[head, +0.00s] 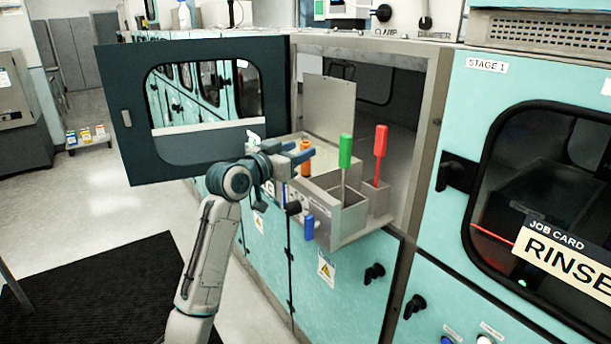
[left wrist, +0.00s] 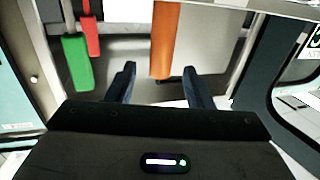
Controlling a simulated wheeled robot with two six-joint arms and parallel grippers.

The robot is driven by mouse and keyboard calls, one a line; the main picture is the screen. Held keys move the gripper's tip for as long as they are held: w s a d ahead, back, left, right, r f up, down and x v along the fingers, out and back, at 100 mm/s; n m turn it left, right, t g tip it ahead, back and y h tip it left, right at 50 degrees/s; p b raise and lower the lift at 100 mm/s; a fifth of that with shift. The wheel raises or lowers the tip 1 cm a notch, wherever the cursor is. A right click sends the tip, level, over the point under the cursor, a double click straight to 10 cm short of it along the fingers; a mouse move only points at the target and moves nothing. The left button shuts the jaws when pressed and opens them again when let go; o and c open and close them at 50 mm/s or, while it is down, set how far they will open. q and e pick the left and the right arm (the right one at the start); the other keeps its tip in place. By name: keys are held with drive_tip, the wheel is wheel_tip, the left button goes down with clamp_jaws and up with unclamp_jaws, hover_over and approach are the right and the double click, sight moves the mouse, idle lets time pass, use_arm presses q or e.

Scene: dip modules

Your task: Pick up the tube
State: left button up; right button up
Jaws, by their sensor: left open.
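An orange tube-like piece (head: 305,150) stands in the tray area at the open cabinet, partly hidden behind my left gripper (head: 298,152). In the left wrist view the orange piece (left wrist: 162,38) hangs down between the two dark fingertips of my left gripper (left wrist: 158,82), a little beyond them. The fingers are apart and no contact shows. My right gripper is in neither view.
A green-handled tool (head: 345,152) and a red-handled tool (head: 381,142) stand in metal bins (head: 342,210) to the right of the gripper. The open cabinet door (head: 118,130) is at the left, and a raised metal panel (head: 329,106) stands behind the tray.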

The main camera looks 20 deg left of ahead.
sight(302, 148)
use_arm(q)
drive_tip(key=p+x, duration=0.1)
drive_tip(key=x, duration=0.2)
drive_tip(key=shift+w, duration=0.15)
drive_tip(key=shift+w+d+f, duration=0.1)
drive_tip(key=shift+w, duration=0.05)
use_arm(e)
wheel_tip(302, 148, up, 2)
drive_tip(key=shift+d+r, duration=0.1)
use_arm(q)
clamp_jaws()
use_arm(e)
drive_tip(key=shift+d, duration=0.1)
